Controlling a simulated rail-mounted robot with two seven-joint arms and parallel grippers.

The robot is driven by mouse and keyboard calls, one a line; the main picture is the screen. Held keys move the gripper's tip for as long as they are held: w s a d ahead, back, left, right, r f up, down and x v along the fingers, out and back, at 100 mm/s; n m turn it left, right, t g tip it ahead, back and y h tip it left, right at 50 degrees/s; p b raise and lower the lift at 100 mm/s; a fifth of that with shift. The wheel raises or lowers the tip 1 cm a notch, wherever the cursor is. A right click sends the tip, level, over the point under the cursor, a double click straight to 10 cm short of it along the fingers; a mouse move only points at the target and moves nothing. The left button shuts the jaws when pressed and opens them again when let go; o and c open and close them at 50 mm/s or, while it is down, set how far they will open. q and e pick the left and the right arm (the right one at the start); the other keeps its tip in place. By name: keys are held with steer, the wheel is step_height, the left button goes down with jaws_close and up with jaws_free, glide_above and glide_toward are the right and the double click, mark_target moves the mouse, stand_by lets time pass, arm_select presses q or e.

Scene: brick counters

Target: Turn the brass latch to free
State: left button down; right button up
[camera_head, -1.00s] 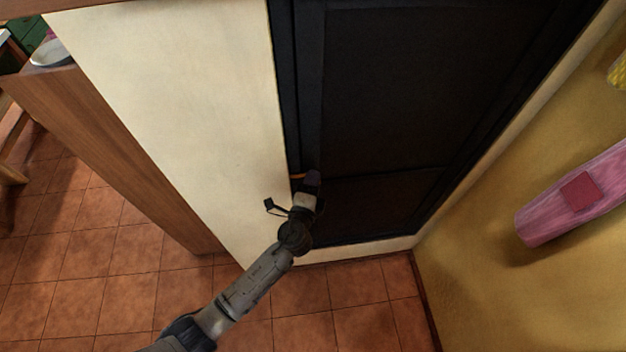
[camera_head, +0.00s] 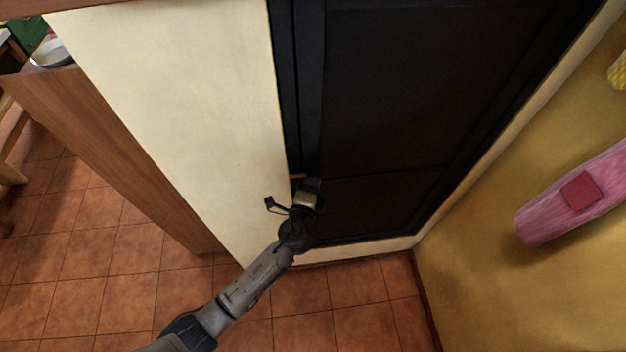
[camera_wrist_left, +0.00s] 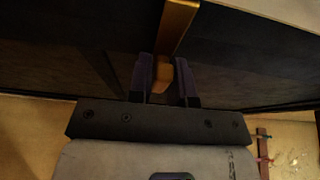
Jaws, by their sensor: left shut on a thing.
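The brass latch (camera_wrist_left: 176,30) is a golden bar on the dark door, seen in the left wrist view. Its near end sits between the two dark fingers of my left gripper (camera_wrist_left: 164,78), which is shut on it. In the head view only a thin golden strip of the latch (camera_head: 297,176) shows at the door's left edge. My left gripper (camera_head: 312,184) hides the rest there. The dark panelled door (camera_head: 385,90) stands in its black frame. My right gripper is in neither view.
A cream wall (camera_head: 180,110) borders the door on the left, and a yellow wall (camera_head: 480,270) stands at the right with a pink hanging item (camera_head: 575,200). A white bowl (camera_head: 52,54) sits on a wooden counter at far left. The tiled floor (camera_head: 340,300) below is clear.

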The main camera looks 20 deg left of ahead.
arm_select(q)
steer(key=shift+r+p, duration=0.15)
steer(key=shift+p, duration=0.35)
steer(key=m+g+y+p, duration=0.1)
steer(key=m+g+p, duration=0.1)
steer(key=m+p, duration=0.2)
steer(key=m+g+y+p, duration=0.1)
steer(key=m+p, duration=0.4)
steer(key=p, duration=0.6)
steer(key=shift+r+g, duration=0.15)
steer(key=shift+g, duration=0.45)
steer(key=shift+m+g+y+p, duration=0.4)
steer(key=shift+m+y+p, duration=0.1)
steer(key=shift+m+p, duration=0.55)
steer(key=shift+f+m+g+y+p, duration=0.25)
steer(key=shift+m+g+y+p, duration=0.25)
steer(key=shift+m+p, duration=0.45)
steer(key=shift+m, duration=0.3)
steer(key=c, duration=1.1)
jaws_free()
